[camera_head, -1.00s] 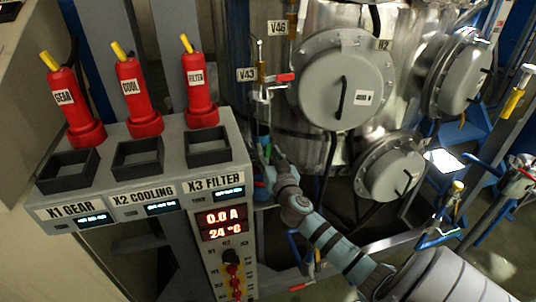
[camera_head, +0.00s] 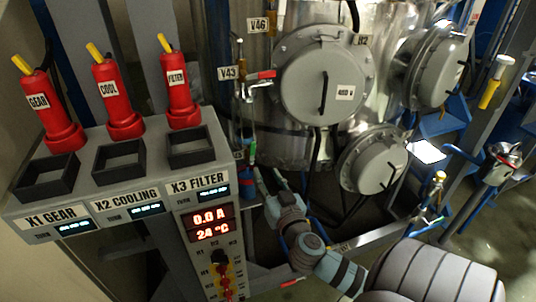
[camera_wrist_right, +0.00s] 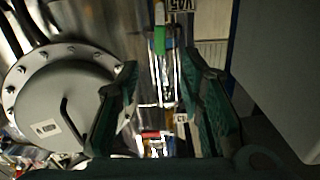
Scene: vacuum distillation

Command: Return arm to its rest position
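My right arm comes in from the lower right in the head view. Its right gripper (camera_head: 271,178) points up and away, below the V43 valve (camera_head: 262,75) and beside the control panel. In the right wrist view the two dark green fingers (camera_wrist_right: 166,85) stand wide apart with nothing held between them. A glass-like tube with a green part (camera_wrist_right: 159,40) shows beyond the gap; I cannot tell its exact distance. My left gripper is not in view.
The control panel (camera_head: 118,195) with three red plugs is on the left, close to my right gripper. The steel vessel with round grey hatches (camera_head: 322,82) stands behind. A metal frame rail (camera_head: 350,243) runs below the vessel. Some open floor shows at right.

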